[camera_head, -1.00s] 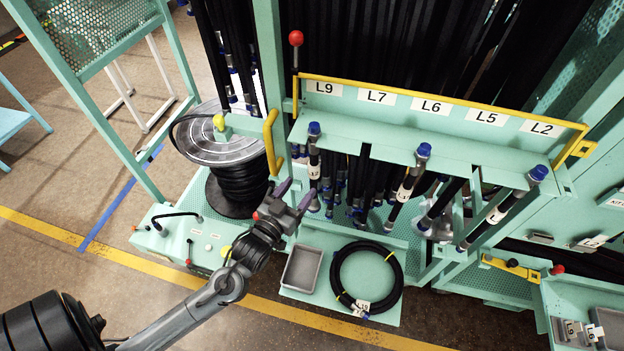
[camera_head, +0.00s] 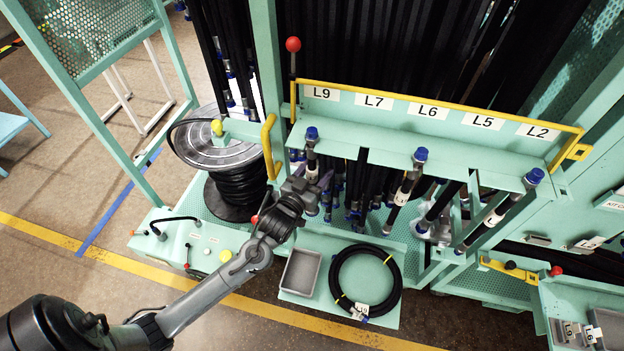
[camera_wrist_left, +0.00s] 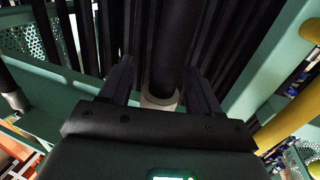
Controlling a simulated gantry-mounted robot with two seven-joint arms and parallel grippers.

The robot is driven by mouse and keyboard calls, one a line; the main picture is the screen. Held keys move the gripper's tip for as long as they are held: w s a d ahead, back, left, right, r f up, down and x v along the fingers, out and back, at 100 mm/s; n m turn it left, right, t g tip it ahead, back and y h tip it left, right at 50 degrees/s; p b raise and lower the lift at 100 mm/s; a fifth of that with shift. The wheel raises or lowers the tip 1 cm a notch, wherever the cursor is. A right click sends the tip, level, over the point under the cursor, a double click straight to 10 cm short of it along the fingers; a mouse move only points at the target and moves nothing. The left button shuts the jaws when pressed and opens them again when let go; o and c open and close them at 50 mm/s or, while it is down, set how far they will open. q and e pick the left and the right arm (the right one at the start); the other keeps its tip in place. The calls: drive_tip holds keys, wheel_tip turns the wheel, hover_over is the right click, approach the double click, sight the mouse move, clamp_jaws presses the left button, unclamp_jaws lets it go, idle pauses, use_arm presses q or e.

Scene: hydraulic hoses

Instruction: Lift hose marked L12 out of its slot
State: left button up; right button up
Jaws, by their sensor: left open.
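A black hose with a blue cap (camera_head: 312,134) hangs in the left slot of the green rack shelf, below the L9 plate. Its white tag is mostly hidden by my gripper, and I cannot read L12 on any hose. My left gripper (camera_head: 318,183) is at this hose, below the shelf. In the left wrist view, the open fingers (camera_wrist_left: 158,75) stand on either side of a black hose (camera_wrist_left: 163,45) with a pale band at its lower end. I cannot tell whether the fingers touch it. My right gripper is not in view.
Two more blue-capped hoses (camera_head: 420,155) (camera_head: 533,177) hang in slots to the right. A yellow handle (camera_head: 270,147) and a red-knobbed lever (camera_head: 293,45) stand left of the slot. A coiled hose (camera_head: 335,287) and a grey tray (camera_head: 300,272) lie below.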

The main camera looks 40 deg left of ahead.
use_arm(q)
clamp_jaws()
idle(0.3)
drive_tip(key=shift+r, duration=0.15)
drive_tip(key=shift+r, duration=0.15)
drive_tip(key=s+d, duration=0.4)
drive_tip(key=s, duration=0.4)
drive_tip(key=s+d, duration=0.4)
drive_tip(key=s, duration=0.4)
drive_tip(key=shift+b, duration=0.4)
drive_tip(key=shift+s, duration=0.1)
